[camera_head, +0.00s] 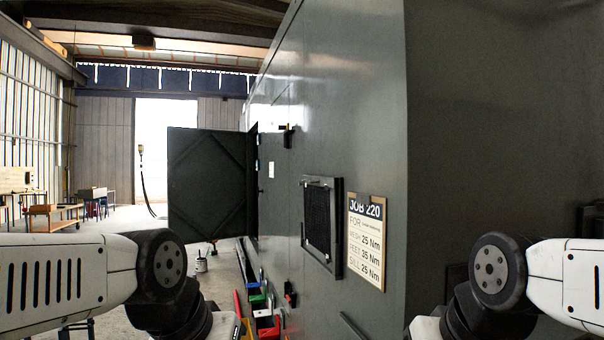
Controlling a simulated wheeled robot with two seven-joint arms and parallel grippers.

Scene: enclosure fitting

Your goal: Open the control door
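A large grey metal enclosure (365,110) fills the middle and right. A dark door panel (207,185) stands swung out from its long side, farther along to the left. I cannot tell whether this panel is the control door. A black latch or handle (288,136) sits on the enclosure side near it. Both my arms show at the lower left and lower right, bent down out of the picture. Neither gripper shows, so their state and position are hidden.
A black vent grille (322,222) and a job sign (366,240) are on the enclosure side. Coloured bins (266,322) stand on the floor along its base. A wooden-topped cart (53,212) stands far left. Open floor lies between cart and enclosure.

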